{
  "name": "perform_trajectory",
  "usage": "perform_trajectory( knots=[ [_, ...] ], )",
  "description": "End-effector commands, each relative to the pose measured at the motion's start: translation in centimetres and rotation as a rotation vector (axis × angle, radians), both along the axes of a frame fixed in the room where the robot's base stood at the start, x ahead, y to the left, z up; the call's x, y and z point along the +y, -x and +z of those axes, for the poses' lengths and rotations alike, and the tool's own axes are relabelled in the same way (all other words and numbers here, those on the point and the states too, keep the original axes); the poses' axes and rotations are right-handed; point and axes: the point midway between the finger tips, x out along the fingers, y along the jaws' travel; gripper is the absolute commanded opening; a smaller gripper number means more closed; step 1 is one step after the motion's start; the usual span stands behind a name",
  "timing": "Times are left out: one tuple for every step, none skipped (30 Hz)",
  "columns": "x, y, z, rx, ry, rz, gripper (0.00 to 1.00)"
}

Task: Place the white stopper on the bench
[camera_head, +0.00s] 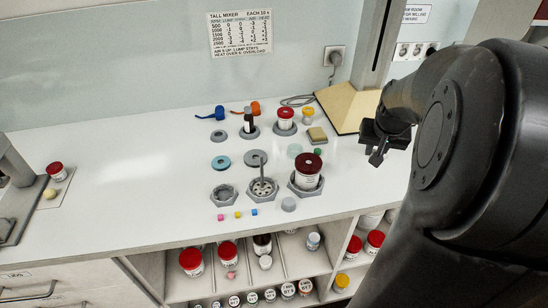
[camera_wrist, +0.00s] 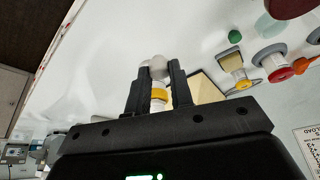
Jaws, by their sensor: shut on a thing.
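My gripper (camera_head: 376,158) is held above the right part of the white bench (camera_head: 120,170). In the wrist view its two dark fingers (camera_wrist: 156,70) are shut on a small, rounded whitish thing (camera_wrist: 157,63), which looks like the white stopper. It sits at the fingertips and appears clear of the bench. In the head view the fingers and wrist hide it. A yellow and white item (camera_wrist: 159,97) shows between the fingers behind it; I cannot tell exactly what it is.
A tan stand base (camera_head: 345,105) is at the back right. Shelves with jars (camera_head: 191,262) lie below the front edge. The left-middle bench is clear.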

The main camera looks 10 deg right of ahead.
Motion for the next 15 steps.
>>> perform_trajectory(
  knots=[
    [-1.1, 1.2, 0.0, -0.003, -0.001, -0.027, 0.0],
    [-1.7, 1.8, 0.0, -0.002, -0.002, -0.038, 0.0],
    [-2.2, 2.5, -0.1, -0.003, -0.002, -0.05, 0.0],
    [-2.6, 3.0, -0.1, -0.004, -0.002, -0.058, 0.0],
    [-2.9, 3.4, -0.1, -0.004, -0.001, -0.064, 0.0],
    [-3.3, 3.8, -0.1, -0.004, -0.001, -0.072, 0.0],
    [-3.4, 4.1, -0.1, -0.004, -0.002, -0.076, 0.0],
    [-3.6, 4.3, -0.2, -0.005, -0.002, -0.081, 0.0],
    [-3.7, 4.5, -0.2, -0.005, -0.002, -0.084, 0.0],
    [-3.8, 4.6, -0.2, -0.005, -0.002, -0.086, 0.0],
    [-3.9, 4.7, -0.2, -0.005, -0.002, -0.087, 0.0],
    [-3.9, 4.7, -0.2, -0.005, -0.002, -0.087, 0.0],
    [-3.8, 4.6, -0.3, -0.005, -0.002, -0.087, 0.0],
    [-3.7, 4.5, -0.4, -0.004, -0.003, -0.086, 0.0],
    [-3.4, 4.2, -0.7, -0.003, -0.002, -0.084, 0.0]
  ],
)
